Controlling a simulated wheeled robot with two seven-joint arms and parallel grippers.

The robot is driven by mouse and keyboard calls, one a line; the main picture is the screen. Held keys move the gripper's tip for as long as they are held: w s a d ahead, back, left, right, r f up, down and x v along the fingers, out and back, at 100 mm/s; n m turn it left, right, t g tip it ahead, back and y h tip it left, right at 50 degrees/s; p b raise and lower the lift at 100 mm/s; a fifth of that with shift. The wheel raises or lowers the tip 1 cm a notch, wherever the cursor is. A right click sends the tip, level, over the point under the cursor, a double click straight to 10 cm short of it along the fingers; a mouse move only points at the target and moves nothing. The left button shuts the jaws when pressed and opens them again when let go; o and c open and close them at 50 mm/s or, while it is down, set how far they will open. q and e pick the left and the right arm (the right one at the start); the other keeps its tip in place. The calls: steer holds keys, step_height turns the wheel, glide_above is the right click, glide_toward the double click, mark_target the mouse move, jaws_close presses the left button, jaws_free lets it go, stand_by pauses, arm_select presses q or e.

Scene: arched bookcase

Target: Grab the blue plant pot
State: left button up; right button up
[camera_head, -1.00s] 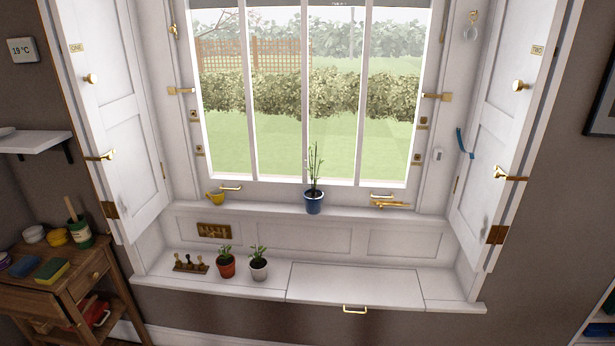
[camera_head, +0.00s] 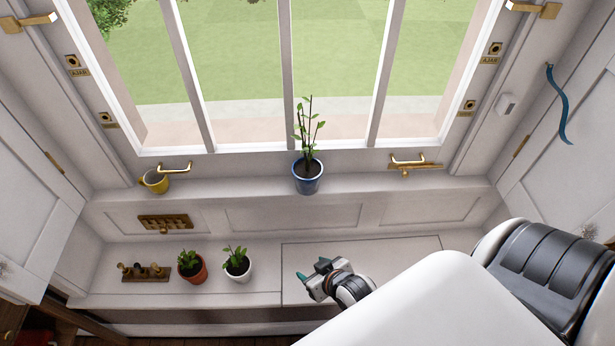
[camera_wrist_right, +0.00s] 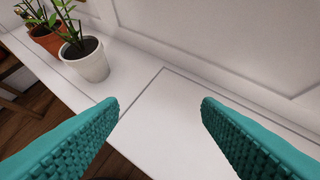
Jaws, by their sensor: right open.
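The blue plant pot (camera_head: 307,181) stands upright on the window sill, in the middle below the window. It holds dark soil and a tall green plant. My right gripper (camera_head: 309,276) is over the lower white seat, nearer to me than the blue pot and below the sill. In the right wrist view its two teal ridged fingers (camera_wrist_right: 160,112) are wide apart with nothing between them. The blue pot is not in the right wrist view. My left gripper is not in view.
A terracotta pot (camera_head: 193,273) and a white pot (camera_head: 238,268) stand on the seat left of my right gripper; the white one shows in the right wrist view (camera_wrist_right: 87,62).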

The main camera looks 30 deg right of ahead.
steer(key=w+d+r+m+t+h, duration=0.1)
steer(key=w+d+r+t, duration=0.15)
steer(key=r, duration=0.45)
steer(key=w+d+r+t, duration=0.2)
steer(key=r+t, duration=0.1)
steer(key=r, duration=0.3)
steer(key=m+t+h, duration=0.1)
steer(key=t+h, duration=0.1)
steer(key=t, duration=0.1)
glide_toward(311, 155)
steer(key=w, duration=0.2)
steer(key=w+d, duration=0.1)
steer(key=w, duration=0.2)
steer(key=shift+w+d+f+p, duration=0.15)
steer(key=shift+w+p, duration=0.1)
steer(key=shift+p, duration=0.1)
steer(key=shift+w+d, duration=0.1)
steer(key=shift+w, duration=0.8)
steer(key=w+p, duration=0.1)
steer(key=w, duration=0.2)
steer(key=shift+w, duration=0.35)
steer(key=shift+w+d, duration=0.15)
steer(key=shift+w, duration=0.25)
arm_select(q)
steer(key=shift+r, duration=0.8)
arm_select(e)
jaws_close()
